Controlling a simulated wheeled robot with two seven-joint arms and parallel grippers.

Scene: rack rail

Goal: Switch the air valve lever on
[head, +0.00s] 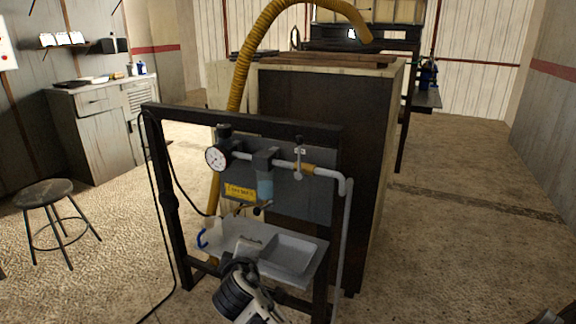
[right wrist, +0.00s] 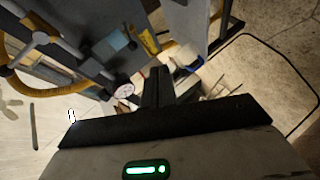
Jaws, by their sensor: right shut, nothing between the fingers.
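The air valve (head: 298,168) sits on the grey pipe of the rack, right of the filter with the blue bowl (head: 265,180). Its small lever (head: 299,153) seems to stand upright, across the pipe; the handle is too small to see clearly. My right gripper (head: 238,262) is low in front of the rack, over the left side of the tray, below and left of the valve and apart from it. In the right wrist view its fingers (right wrist: 157,88) are together and empty, with the gauge (right wrist: 125,90) beside them. My left gripper is not in view.
The dark rack frame (head: 160,165) carries a pressure gauge (head: 216,158), a yellow label (head: 240,192) and a grey tray (head: 305,272). A yellow hose (head: 240,75) arches behind it near a large dark cabinet (head: 320,120). A stool (head: 45,192) stands left. Floor is free at right.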

